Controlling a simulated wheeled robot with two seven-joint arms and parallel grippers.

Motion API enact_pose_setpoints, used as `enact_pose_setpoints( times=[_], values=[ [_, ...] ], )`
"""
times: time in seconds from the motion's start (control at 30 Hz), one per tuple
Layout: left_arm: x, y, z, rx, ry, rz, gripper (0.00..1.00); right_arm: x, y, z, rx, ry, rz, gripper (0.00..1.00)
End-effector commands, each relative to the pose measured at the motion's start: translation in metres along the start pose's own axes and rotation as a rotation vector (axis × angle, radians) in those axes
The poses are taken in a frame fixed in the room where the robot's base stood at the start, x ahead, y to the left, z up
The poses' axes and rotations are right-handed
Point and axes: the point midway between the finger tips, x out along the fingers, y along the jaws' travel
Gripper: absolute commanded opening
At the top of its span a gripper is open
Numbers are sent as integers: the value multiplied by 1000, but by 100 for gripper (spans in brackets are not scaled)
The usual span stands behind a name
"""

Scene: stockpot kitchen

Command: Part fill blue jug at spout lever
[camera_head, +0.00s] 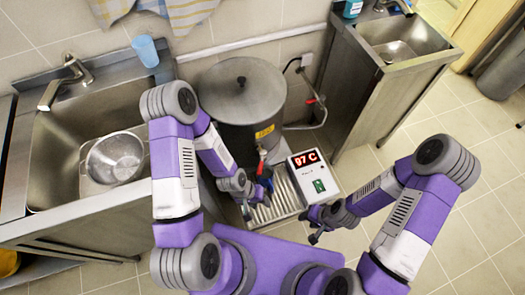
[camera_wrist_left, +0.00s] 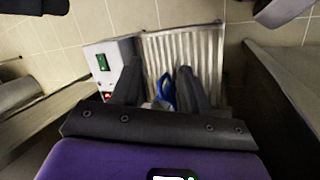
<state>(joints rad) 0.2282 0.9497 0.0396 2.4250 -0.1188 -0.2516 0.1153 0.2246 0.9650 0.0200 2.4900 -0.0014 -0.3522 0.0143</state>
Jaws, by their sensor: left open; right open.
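The large grey stockpot (camera_head: 242,90) stands at the centre back with a yellow label. Its spout with a red part (camera_head: 262,168) points to the front, partly hidden by my left arm. The blue jug (camera_head: 269,185) shows only as a small blue piece below the spout. In the left wrist view a blue loop, seemingly the jug's handle (camera_wrist_left: 167,92), lies between the fingers; contact cannot be told. My left gripper (camera_head: 257,202) is open over the drip tray (camera_head: 284,199). My right gripper (camera_head: 316,228) is open and empty, right of the tray's front.
A control box (camera_head: 314,175) reading 97 C stands right of the tray. A sink (camera_head: 85,140) with a metal colander (camera_head: 115,158) is at left, with a light blue cup (camera_head: 146,51) on its edge. Another sink unit (camera_head: 385,60) stands at back right. The floor at right is clear.

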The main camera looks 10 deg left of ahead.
Motion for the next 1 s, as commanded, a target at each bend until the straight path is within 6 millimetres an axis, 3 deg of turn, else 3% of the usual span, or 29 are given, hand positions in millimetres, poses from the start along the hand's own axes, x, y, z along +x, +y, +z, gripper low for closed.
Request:
enact_pose_setpoints(
  times=[0.1, 0.2, 0.4, 0.5, 0.6, 1.0],
  values=[
    [-28, 24, -35, 52, -20, 25, 45, -22, -8, 1, 0, -1, 0, 43],
    [-51, 32, -65, 96, -35, -12, 45, -36, -13, 2, 0, -1, 0, 43],
    [-92, 25, -119, 136, -6, -153, 45, -52, -19, 3, 0, -1, 0, 43],
    [-101, 20, -133, 137, 10, -198, 45, -54, -20, 3, 0, 0, 0, 43],
    [-95, 16, -137, 138, 14, -214, 45, -51, -19, 2, 0, 0, 0, 43],
    [-37, 4, -138, 139, 13, -212, 45, -34, -13, 2, 1, 0, 0, 43]
  ],
)
